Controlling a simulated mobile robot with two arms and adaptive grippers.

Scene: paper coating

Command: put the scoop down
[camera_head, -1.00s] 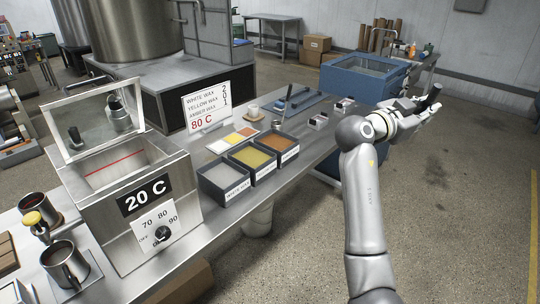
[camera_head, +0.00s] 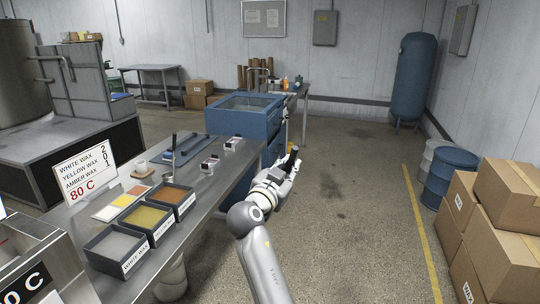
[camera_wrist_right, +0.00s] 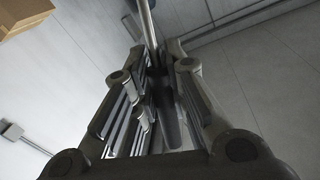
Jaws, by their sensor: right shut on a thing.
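My right gripper (camera_head: 290,163) is out past the right edge of the metal table, over the floor. In the right wrist view the gripper (camera_wrist_right: 158,85) is shut on the dark handle (camera_wrist_right: 167,108) of a tool with a thin metal shaft (camera_wrist_right: 148,22), which I take to be the scoop. The shaft runs out of the top of that view, so the scoop's bowl is hidden. In the head view only a dark end (camera_head: 294,152) shows at the fingers. My left gripper is not in view.
Bins of white (camera_head: 115,246), yellow (camera_head: 146,217) and amber wax (camera_head: 170,195) stand on the table (camera_head: 195,222). Behind them are a blue tray (camera_head: 192,150) with an upright dark-handled tool and a blue cabinet (camera_head: 243,122). Boxes (camera_head: 505,245) stand at right; the floor between is clear.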

